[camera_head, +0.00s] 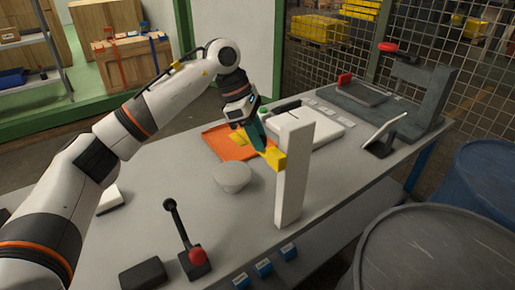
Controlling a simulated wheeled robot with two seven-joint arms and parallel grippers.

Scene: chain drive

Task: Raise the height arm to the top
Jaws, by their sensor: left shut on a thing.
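The height arm (275,159) is a small yellow block beside a tall white upright post (294,180) on the grey workbench. It sits a little above the middle of the post, with clear post above it. My left gripper (261,146) comes in from the back left with dark teal fingers pointing down. It is shut on the height arm at its left end; the fingers partly hide that end. My right gripper is not in view.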

